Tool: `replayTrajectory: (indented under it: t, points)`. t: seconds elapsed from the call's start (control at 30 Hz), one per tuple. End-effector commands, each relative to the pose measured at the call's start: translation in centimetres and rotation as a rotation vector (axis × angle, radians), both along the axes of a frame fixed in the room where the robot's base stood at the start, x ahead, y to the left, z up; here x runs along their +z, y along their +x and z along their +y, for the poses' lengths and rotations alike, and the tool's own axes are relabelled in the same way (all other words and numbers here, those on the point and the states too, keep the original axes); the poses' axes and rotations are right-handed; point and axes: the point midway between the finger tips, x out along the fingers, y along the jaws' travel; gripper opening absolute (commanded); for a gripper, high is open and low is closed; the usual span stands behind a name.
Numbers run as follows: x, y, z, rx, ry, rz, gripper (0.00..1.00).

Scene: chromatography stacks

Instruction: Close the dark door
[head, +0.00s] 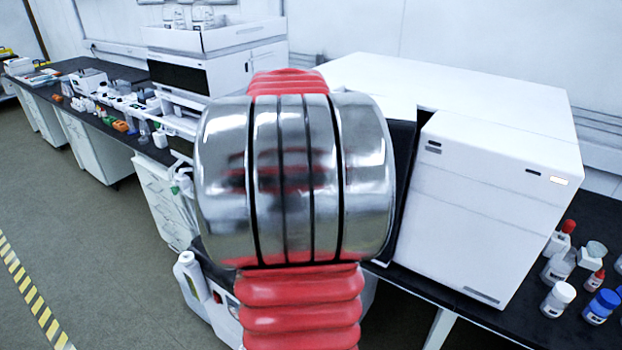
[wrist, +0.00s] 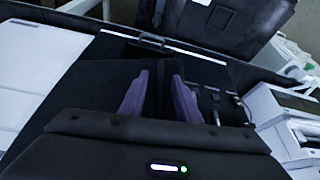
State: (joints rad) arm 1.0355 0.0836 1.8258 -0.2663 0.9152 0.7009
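The dark door shows in the head view as a narrow black panel (head: 403,165) standing out at the left front of a white instrument (head: 490,200), partly hidden behind my arm. In the wrist view a large dark panel (wrist: 225,25) at the top right looks like this door, swung open. My gripper (wrist: 161,76) shows in the wrist view as two purple fingers, apart, with nothing seen held between them. They are over a dark surface, and the panel is beyond them. I cannot tell whether they touch anything. In the head view my gripper is hidden behind my arm.
Several bottles, including a blue-capped one (head: 601,306), stand on the black bench at the right. Another white instrument (head: 215,70) stands left of my arm. A long bench (head: 95,75) with small items runs to the far left. The floor (head: 100,240) at left is clear.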

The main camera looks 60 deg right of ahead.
Motion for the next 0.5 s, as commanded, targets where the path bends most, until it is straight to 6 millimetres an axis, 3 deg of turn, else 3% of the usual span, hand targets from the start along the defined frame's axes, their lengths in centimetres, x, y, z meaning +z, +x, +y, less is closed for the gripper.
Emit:
replayTrajectory:
  t: [0.17, 0.5]
  points:
    - [0.01, 0.01, 0.01, 0.0, 0.0, 0.0, 0.3]
    - [0.03, 0.04, 0.04, 0.001, 0.0, 0.0, 0.06]
